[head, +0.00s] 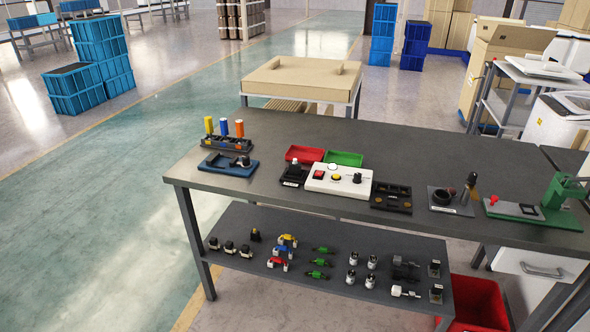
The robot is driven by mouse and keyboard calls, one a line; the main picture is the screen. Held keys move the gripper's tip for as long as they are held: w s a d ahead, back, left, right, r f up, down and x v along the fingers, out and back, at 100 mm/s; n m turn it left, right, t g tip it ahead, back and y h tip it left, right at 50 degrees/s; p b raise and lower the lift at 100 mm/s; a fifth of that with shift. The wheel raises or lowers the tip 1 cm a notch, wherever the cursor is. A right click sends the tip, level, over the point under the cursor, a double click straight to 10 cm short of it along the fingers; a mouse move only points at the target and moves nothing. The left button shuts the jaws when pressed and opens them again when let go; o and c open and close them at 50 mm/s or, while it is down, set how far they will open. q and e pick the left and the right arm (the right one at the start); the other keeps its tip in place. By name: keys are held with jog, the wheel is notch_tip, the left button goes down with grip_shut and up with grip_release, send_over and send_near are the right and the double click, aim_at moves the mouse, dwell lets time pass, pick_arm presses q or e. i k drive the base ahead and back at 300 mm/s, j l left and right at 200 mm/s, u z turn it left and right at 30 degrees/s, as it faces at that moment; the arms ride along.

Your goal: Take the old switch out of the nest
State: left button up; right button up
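A white panel box (340,181) stands on the dark workbench, with a red square button, a yellow button and a black knob (357,178) on top. Left of it is a small black labelled fixture (292,176) with a dark part in it. A blue fixture (228,164) further left holds a dark round part. Right of the panel lies a black tray (391,198) with several pockets. I cannot tell which of these is the nest or which part is the old switch. Neither of my grippers is in view.
Red (305,154) and green (344,159) trays lie behind the panel. A rack (226,144) with yellow, blue and orange cylinders stands far left. A grey plate (451,206) with a black ring and a green press (560,208) are right. Several small parts lie on the lower shelf (330,240).

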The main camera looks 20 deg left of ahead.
aim_at(294, 168)
jog(key=i+j, duration=0.15)
jog(key=i, duration=0.2)
jog(key=i+j, duration=0.2)
jog(key=i, duration=0.2)
jog(key=i+j, duration=0.15)
jog(key=i, duration=0.2)
jog(key=u, duration=0.05)
